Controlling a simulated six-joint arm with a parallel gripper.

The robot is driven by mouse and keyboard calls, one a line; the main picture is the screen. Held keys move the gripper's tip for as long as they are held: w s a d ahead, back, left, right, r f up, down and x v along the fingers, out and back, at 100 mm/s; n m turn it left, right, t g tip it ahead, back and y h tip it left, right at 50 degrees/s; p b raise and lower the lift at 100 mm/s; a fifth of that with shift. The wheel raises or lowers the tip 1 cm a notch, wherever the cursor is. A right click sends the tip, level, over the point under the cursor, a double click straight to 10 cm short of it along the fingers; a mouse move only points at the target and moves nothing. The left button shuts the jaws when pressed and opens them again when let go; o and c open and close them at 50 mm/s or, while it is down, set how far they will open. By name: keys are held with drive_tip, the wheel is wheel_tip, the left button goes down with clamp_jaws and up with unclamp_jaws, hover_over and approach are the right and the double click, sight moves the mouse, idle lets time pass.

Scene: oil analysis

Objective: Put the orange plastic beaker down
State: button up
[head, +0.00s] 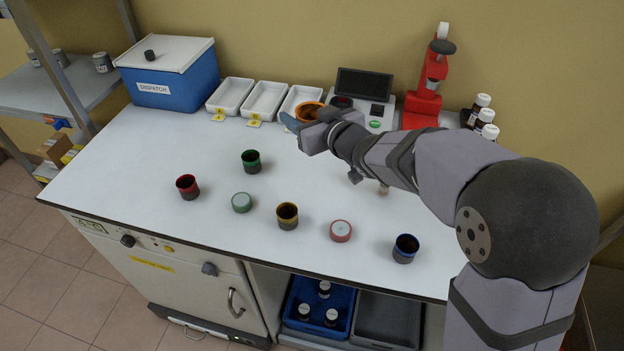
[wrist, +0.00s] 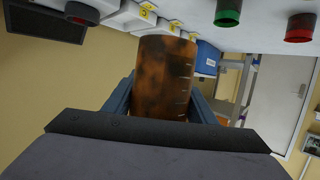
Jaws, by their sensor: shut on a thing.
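The orange plastic beaker (head: 309,109) is at the back of the bench, in front of or over the third white tray (head: 286,103). In the wrist view the beaker (wrist: 165,75) is translucent brown-orange with white graduation marks, and stands between my two fingers. My gripper (head: 305,121) is shut on it; it also shows in the wrist view (wrist: 164,100). My arm hides part of the beaker in the head view. I cannot tell whether its base touches anything.
Two more white trays (head: 264,84) (head: 220,109) and the blue dispatch box (head: 190,88) stand left. A grey instrument (head: 375,84) and red stand (head: 425,96) are right.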

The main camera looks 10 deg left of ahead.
drive_tip(key=shift+f, duration=6.1)
drive_tip(key=shift+f, duration=0.1)
drive_tip(key=shift+f, duration=0.15)
drive_tip(key=o, duration=1)
drive_tip(key=shift+o, duration=0.2)
drive_tip(key=shift+r, duration=0.25)
drive_tip(key=shift+s+d, duration=0.1)
drive_tip(key=shift+d, duration=0.05)
drive_tip(key=b+v, duration=0.1)
drive_tip(key=v, duration=1)
drive_tip(key=shift+s+d+r, duration=0.2)
drive_tip(key=shift+s, duration=0.1)
drive_tip(key=shift+w, duration=0.1)
